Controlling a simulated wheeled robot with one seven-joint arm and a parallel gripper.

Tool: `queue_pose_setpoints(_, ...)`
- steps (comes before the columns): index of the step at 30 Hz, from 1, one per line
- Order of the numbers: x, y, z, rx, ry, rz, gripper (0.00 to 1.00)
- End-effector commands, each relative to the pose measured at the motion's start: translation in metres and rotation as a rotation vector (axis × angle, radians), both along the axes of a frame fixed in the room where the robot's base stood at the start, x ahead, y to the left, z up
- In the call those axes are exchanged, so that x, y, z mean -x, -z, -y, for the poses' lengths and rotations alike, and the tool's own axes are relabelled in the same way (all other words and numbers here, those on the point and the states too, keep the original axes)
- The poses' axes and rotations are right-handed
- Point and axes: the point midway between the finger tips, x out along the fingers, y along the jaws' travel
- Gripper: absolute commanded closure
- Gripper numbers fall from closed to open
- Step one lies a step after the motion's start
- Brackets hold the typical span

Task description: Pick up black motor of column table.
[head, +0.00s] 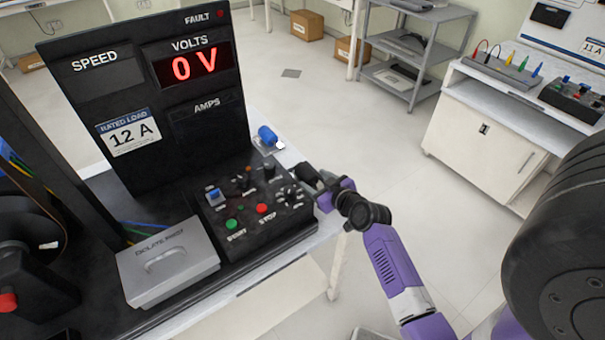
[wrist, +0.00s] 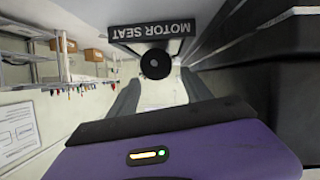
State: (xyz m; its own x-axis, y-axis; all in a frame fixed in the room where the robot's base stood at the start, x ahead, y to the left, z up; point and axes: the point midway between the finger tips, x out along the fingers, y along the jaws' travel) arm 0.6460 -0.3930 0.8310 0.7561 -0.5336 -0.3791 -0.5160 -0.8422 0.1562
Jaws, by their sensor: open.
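A black round part, which looks like the black motor (wrist: 155,64), shows end-on in the wrist view under an upside-down "MOTOR SEAT" label (wrist: 150,30). It appears ahead of my gripper (wrist: 159,80), between the two spread fingers. My gripper is open, and I see no finger contact with the part. In the head view my gripper (head: 322,187) is at the right edge of the black control panel. A dark cylinder (head: 305,173) is beside its fingers there, likely the same motor, partly hidden.
A blue cylinder (head: 267,136) sits on a small plate behind the control panel (head: 255,212). A tall black display board (head: 150,95) reads 0 V. A grey lidded box (head: 168,262) is at the front left. The floor to the right of the table is clear.

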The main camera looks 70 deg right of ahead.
Motion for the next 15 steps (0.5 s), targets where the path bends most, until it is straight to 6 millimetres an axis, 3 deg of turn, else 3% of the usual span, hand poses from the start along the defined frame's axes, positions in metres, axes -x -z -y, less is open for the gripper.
queue_pose_setpoints(15, -0.039, 0.022, 0.030, -0.003, 0.001, 0.003, 0.42)
